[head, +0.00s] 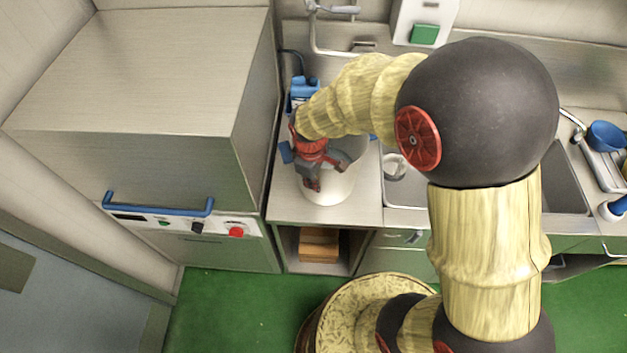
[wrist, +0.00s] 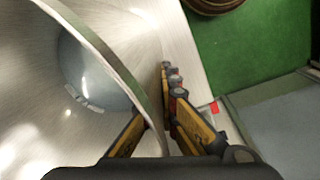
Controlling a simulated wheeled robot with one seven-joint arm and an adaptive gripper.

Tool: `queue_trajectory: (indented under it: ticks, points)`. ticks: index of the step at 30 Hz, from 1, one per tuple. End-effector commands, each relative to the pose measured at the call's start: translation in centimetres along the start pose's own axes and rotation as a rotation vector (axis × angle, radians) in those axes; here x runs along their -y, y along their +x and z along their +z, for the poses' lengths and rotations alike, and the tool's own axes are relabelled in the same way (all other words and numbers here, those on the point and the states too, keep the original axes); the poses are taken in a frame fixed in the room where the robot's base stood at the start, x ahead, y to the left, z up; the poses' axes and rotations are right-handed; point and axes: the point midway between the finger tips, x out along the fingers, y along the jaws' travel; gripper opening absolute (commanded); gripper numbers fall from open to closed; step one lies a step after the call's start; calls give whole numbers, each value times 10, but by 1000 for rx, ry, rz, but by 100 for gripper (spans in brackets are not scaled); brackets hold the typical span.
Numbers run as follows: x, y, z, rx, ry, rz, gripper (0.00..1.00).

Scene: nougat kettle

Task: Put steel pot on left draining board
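The steel pot (head: 332,188) stands on the steel counter left of the sink and looks pale in the head view. My gripper (head: 328,175) is pointed down at it and covers part of it. In the wrist view, the wide, shiny inside of the pot (wrist: 60,100) fills the left side. The yellow and grey fingers of my gripper (wrist: 158,100) are at its rim, with the rim passing between them. I cannot tell whether they press on the wall. The left draining board is probably the counter (head: 353,212) under the pot, beside the sink (head: 405,190).
A large steel hood-type machine (head: 140,75) with a blue handle (head: 160,206) stands close on the left. Blue items (head: 302,88) stand behind the pot. The tap (head: 318,35) is at the back. A blue bowl (head: 606,135) sits in a rack at far right. The green floor is clear in front.

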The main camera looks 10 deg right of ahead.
Motion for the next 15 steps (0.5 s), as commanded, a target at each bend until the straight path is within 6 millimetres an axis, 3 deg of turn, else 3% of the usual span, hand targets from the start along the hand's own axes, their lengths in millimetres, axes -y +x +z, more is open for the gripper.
queue_trajectory:
  ticks: [3,15]
  points:
    - [-3,-1,-3,-8,-1,7,0]
    - [0,2,0,1,0,0,23]
